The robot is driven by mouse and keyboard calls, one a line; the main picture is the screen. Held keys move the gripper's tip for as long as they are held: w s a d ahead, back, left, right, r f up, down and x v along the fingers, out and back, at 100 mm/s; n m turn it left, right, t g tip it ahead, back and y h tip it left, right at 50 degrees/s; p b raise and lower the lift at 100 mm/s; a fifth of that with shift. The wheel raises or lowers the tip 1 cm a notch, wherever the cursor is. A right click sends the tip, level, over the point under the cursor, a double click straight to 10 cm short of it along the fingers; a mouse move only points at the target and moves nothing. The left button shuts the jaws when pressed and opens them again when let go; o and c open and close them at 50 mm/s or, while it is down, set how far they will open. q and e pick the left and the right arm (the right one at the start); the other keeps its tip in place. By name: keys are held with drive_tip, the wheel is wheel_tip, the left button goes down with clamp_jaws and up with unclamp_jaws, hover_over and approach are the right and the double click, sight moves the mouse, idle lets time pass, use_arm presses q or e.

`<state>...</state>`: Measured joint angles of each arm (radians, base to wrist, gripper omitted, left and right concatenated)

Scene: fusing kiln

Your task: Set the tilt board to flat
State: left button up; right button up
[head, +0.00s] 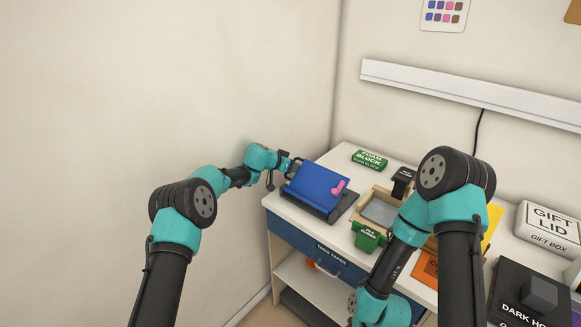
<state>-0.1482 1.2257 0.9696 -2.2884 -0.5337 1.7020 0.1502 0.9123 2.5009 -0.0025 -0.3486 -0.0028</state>
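The tilt board (316,181) is a blue panel on a dark base (330,214). It stands at a slant, with its far edge raised and its near edge low. A small pink piece (338,187) is at its right side. My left gripper (293,168) is at the board's upper left edge, very close to it or touching. Its fingers are too small and partly hidden to tell whether they are open or shut. My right arm bends down at the right, and its gripper is out of the picture.
A green foam block (369,160) lies behind the board. A wooden tray (378,212) and a green bin (367,237) stand right of it. A gift lid box (548,228) is farther right. The wall is close on the left.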

use_arm(q)
drive_tip(key=v, duration=1.7)
drive_tip(key=shift+a, duration=0.15)
drive_tip(key=shift+r, duration=0.1)
